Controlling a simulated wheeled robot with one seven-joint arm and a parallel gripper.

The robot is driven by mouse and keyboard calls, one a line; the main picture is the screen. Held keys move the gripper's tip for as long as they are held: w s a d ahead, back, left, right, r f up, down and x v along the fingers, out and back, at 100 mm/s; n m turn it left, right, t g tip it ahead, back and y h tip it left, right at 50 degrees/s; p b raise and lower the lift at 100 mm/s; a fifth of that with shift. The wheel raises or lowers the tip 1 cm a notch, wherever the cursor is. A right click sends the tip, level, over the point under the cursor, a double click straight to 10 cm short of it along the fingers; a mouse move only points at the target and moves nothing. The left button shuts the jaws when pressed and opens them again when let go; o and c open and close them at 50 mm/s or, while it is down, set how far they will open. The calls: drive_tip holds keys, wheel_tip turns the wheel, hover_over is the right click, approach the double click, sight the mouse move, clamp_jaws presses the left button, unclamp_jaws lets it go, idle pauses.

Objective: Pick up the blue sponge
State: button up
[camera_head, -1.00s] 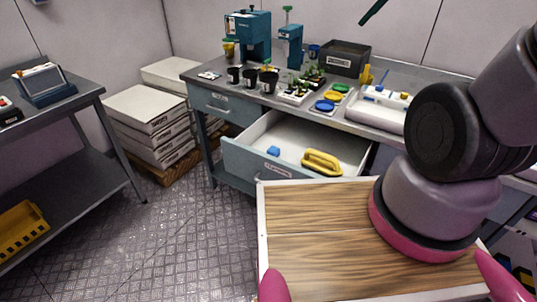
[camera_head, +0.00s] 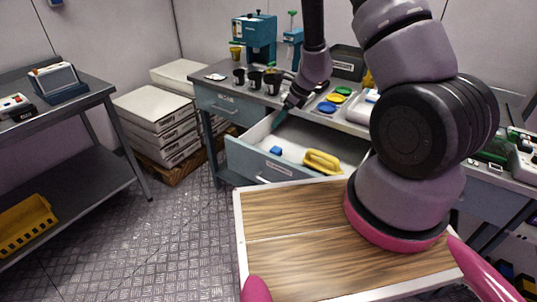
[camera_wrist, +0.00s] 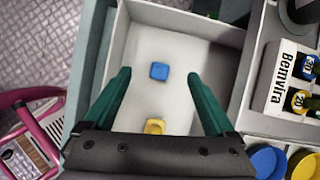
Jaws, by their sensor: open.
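The blue sponge (camera_head: 276,150) is a small blue block lying on the white floor of the open drawer (camera_head: 250,165). It also shows in the wrist view (camera_wrist: 159,71), ahead of and between my two green fingers. My gripper (camera_head: 281,117) is over the back left part of the drawer, pointing down. In the wrist view my gripper (camera_wrist: 159,82) is open and empty, with the fingers apart on either side of the sponge and not touching it. The fingers appear above the drawer floor.
A yellow brush-like thing with a handle (camera_head: 322,162) lies in the drawer right of the sponge. Black cups (camera_head: 254,79) and colored round dishes (camera_head: 326,107) stand on the bench above. The drawer walls surround the sponge.

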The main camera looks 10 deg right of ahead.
drive_tip(key=m, duration=0.2)
approach(275, 148)
drive_tip(key=shift+h, duration=0.5)
drive_tip(key=a+f, duration=0.1)
drive_tip(key=w+a+f, duration=0.1)
drive_tip(key=f, duration=0.1)
drive_tip(key=shift+a+f, duration=0.15)
drive_tip(key=shift+f, duration=0.15)
drive_tip(key=shift+x, duration=2.95)
clamp_jaws()
wheel_tip(275, 148, up, 10)
drive_tip(key=shift+f, duration=0.1)
